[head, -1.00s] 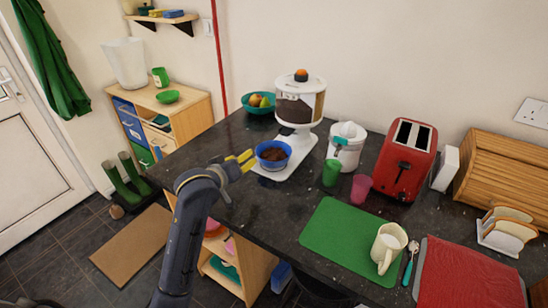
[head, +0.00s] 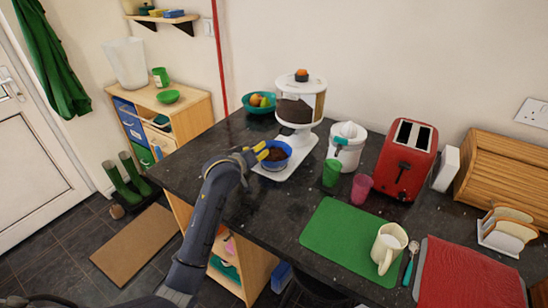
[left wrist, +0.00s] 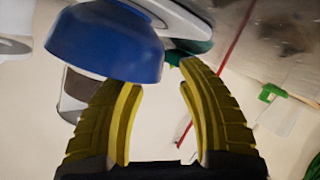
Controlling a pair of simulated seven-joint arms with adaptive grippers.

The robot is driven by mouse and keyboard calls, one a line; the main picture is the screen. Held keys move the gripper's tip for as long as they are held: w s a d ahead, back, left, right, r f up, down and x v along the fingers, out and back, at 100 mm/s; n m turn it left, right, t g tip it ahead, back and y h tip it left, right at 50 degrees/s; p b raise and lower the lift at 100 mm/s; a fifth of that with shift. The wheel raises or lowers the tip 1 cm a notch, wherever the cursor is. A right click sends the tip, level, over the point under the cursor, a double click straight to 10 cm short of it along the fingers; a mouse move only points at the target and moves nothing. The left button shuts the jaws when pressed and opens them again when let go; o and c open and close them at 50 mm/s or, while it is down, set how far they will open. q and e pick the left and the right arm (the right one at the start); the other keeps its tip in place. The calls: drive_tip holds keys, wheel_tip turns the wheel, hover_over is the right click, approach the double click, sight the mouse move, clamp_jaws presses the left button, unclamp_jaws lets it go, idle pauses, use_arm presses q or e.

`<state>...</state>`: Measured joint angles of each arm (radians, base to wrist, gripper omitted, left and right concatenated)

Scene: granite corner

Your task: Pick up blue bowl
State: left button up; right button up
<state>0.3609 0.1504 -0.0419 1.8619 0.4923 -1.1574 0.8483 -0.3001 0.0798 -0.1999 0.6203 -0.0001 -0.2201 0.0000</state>
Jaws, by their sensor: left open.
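The blue bowl (head: 277,164) holds dark brown contents and sits upright on the white base of the dispenser on the dark counter. My left gripper (head: 261,153) is open at the left side of the bowl, its yellow fingers at the rim. In the left wrist view the bowl (left wrist: 105,45) fills the upper left, and the open fingers (left wrist: 150,75) reach toward its edge. I cannot tell whether they touch it. Nothing is held. My right gripper is not in view.
The white dispenser (head: 301,100) stands right behind the bowl. A teal fruit bowl (head: 258,108) is behind it. A green cup (head: 331,173), pink cup (head: 361,187) and white juicer (head: 346,147) stand to the right. The counter's front left is clear.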

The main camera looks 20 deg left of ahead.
use_arm(q)
drive_tip(key=shift+x, duration=0.9)
drive_tip(key=shift+o, duration=0.3)
clamp_jaws()
